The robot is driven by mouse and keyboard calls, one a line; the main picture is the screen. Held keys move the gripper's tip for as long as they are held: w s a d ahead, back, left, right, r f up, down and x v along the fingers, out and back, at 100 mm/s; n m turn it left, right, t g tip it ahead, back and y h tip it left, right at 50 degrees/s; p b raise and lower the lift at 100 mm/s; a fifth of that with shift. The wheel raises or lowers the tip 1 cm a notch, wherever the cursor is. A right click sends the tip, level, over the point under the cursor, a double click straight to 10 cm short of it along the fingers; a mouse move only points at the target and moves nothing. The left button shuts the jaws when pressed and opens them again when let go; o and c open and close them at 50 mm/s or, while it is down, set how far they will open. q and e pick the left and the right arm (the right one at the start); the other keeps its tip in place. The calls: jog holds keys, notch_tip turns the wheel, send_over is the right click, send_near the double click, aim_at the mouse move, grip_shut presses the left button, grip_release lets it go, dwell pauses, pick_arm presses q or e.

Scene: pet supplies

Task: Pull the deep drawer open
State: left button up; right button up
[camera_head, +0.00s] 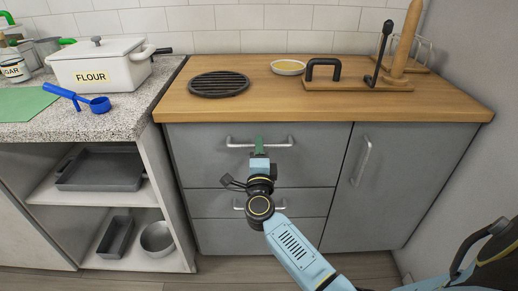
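The grey cabinet has a top drawer (205,160) with the tallest front in this view, and lower fronts (220,205) beneath it. All fronts look shut and flush. The top drawer has a horizontal metal bar handle (281,142). A second handle (279,206) on the front below is partly hidden behind my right arm. My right gripper (259,144) is at the middle of the top handle, its green fingertips overlapping the bar. Whether its fingers are closed around the bar is too small to tell. My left gripper is not in view.
A door with a slanted-looking handle (362,160) is right of the drawers. The wooden counter (250,95) above carries a black trivet (219,84), a small dish (288,67) and a board (345,82). Open shelves (100,190) with pans stand left. Bare floor (225,268) lies in front.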

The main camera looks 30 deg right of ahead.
jog(key=shift+w+d+r, duration=0.1)
jog(key=shift+w+d, duration=0.2)
jog(key=shift+w, duration=0.2)
grip_shut()
jog(key=shift+s+a, duration=0.15)
